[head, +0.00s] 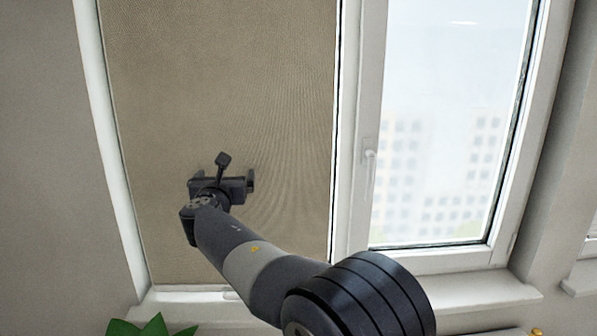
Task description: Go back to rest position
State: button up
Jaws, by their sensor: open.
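My arm rises from the bottom of the head view and reaches up and to the left. My gripper (222,181) is at its far end, left of the picture's middle, in front of a brown window blind (215,80). Its two fingers stand apart, and I see nothing held between them. The gripper shows small and partly behind its own wrist.
A white-framed window (450,120) with a handle (370,165) is on the right, with blurred buildings outside. A white sill (490,312) runs along the bottom. A green plant (150,328) shows at the lower left edge. No counter or sink is in view.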

jog(key=shift+r+p, duration=2.15)
jog(key=shift+r, duration=0.7)
jog(key=shift+d, duration=0.1)
